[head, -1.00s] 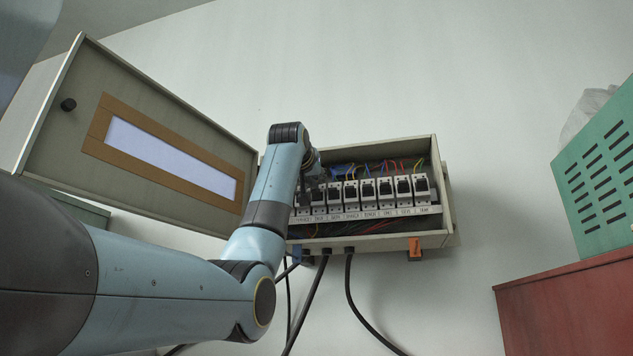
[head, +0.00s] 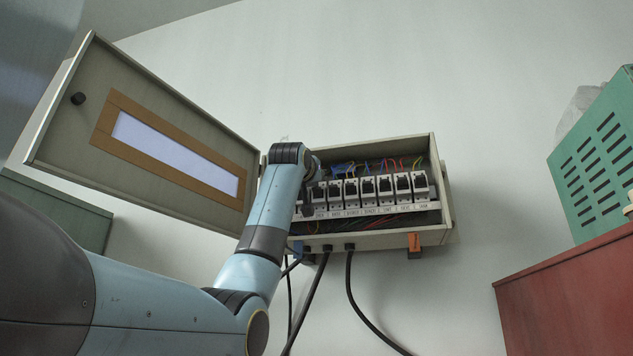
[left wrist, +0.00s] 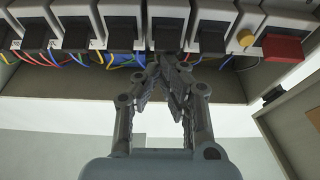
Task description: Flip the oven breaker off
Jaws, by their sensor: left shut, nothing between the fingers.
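A row of white breakers (head: 385,190) with black toggles stands inside the open breaker box (head: 395,236). The strip of labels (head: 372,211) below them is too small to read surely, so I cannot tell which breaker is the oven's. My left gripper is mostly hidden behind my own arm in the head view, at the left part of the row. In the left wrist view my left gripper (left wrist: 168,68) is shut and empty, its fingertips close to the black toggle of one breaker (left wrist: 168,14). I cannot tell whether they touch. My right gripper is out of view.
The box door (head: 180,115) hangs open to the left. A yellow button (left wrist: 245,38) and a red switch (left wrist: 283,47) sit right of my fingers in the wrist view. Black cables (head: 318,290) hang below. A green vented case (head: 595,165) stands on a red cabinet (head: 565,300) at right.

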